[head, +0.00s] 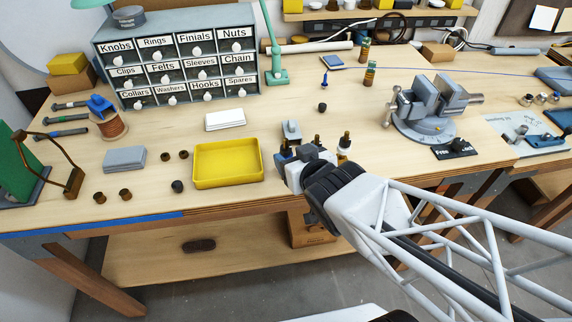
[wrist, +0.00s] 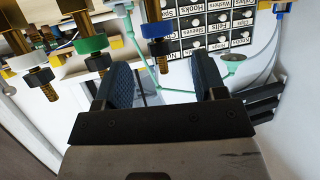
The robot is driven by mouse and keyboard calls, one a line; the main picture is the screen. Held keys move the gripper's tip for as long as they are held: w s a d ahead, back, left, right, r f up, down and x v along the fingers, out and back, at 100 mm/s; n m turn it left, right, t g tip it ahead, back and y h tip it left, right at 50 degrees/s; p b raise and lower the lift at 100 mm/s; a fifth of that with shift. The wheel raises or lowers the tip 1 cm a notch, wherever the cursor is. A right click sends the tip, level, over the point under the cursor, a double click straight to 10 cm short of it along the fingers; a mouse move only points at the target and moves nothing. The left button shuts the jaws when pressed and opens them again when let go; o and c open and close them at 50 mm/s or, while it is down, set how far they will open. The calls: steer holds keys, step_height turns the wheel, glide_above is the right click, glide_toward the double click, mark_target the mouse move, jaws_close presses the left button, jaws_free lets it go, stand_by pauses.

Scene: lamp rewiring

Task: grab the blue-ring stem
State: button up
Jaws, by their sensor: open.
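The blue-ring stem (wrist: 155,30) is a brass stem with a blue ring, a dark collar and a threaded end. In the wrist view it is beside a green-ring stem (wrist: 91,45) and a white-ring stem (wrist: 22,63). My gripper (wrist: 163,72) is open, with nothing seen held. The blue-ring stem's threaded end shows between the two fingers in the picture; I see no contact and cannot tell the depth. In the head view my gripper (head: 304,172) is at the table's front edge, partly hiding the stems. The white-ring stem (head: 344,149) shows to its right.
A yellow tray (head: 228,183) lies just left of my gripper. A grey block (head: 291,131) stands behind it. A vise (head: 428,108) stands to the right, and a labelled drawer cabinet (head: 176,62) at the back left.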

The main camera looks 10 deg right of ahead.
mark_target(289, 152)
steer(key=shift+x, duration=2.6)
steer(key=shift+s+f, duration=0.1)
steer(key=shift+f, duration=0.05)
jaws_close()
